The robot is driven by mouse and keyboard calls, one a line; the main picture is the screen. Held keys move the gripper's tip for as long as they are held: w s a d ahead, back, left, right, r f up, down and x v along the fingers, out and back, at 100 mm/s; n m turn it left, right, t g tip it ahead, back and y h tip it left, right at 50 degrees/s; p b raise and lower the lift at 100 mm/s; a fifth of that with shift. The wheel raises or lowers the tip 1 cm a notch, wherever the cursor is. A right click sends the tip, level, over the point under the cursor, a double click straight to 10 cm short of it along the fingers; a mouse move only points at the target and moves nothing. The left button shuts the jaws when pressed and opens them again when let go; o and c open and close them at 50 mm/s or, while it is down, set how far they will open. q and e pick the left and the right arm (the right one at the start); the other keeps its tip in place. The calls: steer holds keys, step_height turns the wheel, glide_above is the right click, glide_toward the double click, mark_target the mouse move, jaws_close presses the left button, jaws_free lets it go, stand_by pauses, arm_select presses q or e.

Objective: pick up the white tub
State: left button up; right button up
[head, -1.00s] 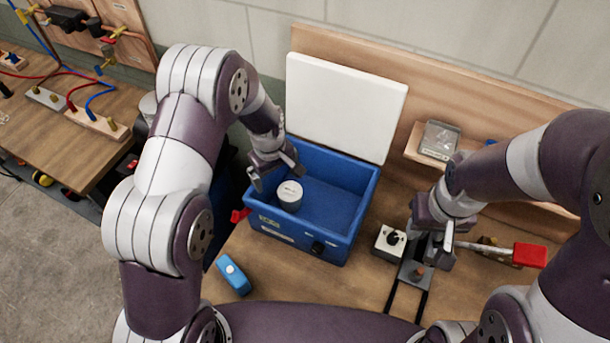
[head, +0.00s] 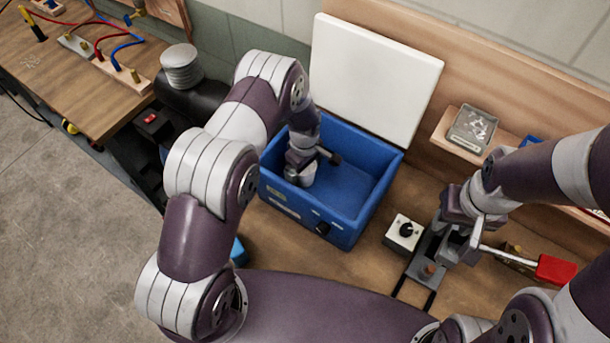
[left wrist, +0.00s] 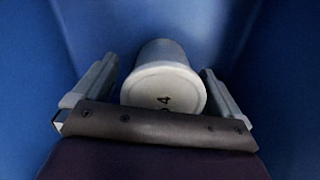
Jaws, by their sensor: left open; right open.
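The white tub (left wrist: 165,88) is inside the blue box (head: 283,205). In the left wrist view its pale round lid, marked with a dark 4, lies between the two fingers of my open left gripper. Gaps show on both sides, and no grip is visible. In the head view my left gripper (head: 313,164) reaches down into the box and mostly hides the tub. My right gripper (head: 457,238) is open at the right, beside the grey fixture with the red-handled lever.
The box's walls stand close around my left gripper. A white panel (head: 370,75) stands upright behind the box. To the right are a small white switch box (head: 404,233), a red lever handle (head: 556,269) and a shelf with a clear-lidded case (head: 472,129).

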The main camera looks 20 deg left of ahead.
arm_select(q)
steer(key=shift+s+a, duration=0.1)
steer(key=shift+a, duration=0.15)
steer(key=c, duration=0.9)
steer(key=shift+d, duration=0.15)
steer(key=shift+c, duration=0.8)
